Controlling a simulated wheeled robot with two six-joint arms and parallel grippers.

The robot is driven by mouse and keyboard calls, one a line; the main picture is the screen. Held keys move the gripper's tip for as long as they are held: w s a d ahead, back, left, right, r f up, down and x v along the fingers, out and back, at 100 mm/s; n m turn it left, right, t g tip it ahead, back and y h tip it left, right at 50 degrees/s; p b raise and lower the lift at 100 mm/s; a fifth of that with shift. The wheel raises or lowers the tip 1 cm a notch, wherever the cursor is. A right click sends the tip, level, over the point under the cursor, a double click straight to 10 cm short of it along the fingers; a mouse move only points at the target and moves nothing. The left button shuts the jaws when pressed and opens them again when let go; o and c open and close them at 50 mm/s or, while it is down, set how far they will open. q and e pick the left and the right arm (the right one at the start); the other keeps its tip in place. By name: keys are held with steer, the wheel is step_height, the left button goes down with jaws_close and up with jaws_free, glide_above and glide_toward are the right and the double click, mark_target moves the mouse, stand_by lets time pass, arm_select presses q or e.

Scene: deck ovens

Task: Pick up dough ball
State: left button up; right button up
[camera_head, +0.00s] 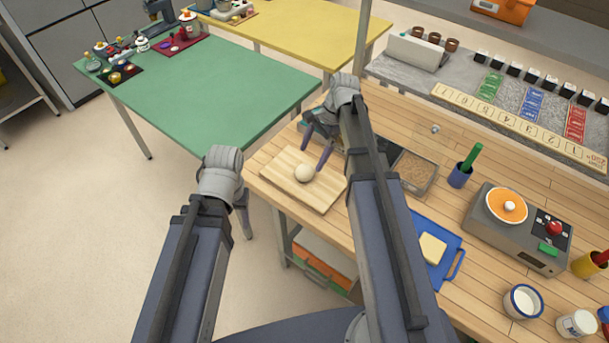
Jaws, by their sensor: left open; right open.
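A pale round dough ball (304,173) rests on a light wooden board (287,190) at the left end of the wooden worktop. My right gripper (313,163) is open, its two dark fingers pointing down beside and above the dough ball. I cannot tell whether a finger touches the ball. My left gripper (244,220) hangs off the worktop's left edge, over the floor, apart from the board. Its fingers are partly hidden behind its wrist.
Behind my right arm are bins, one with brown grain (414,172). A green table (200,95) is at the back left.

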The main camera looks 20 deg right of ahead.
mark_target(306, 167)
steer(key=shift+s+b+x, duration=0.2)
steer(key=shift+b+x, duration=2.15)
steer(key=shift+x, duration=0.5)
steer(key=shift+a+r, duration=0.15)
steer(key=c, duration=1.4)
steer(key=shift+r, duration=0.1)
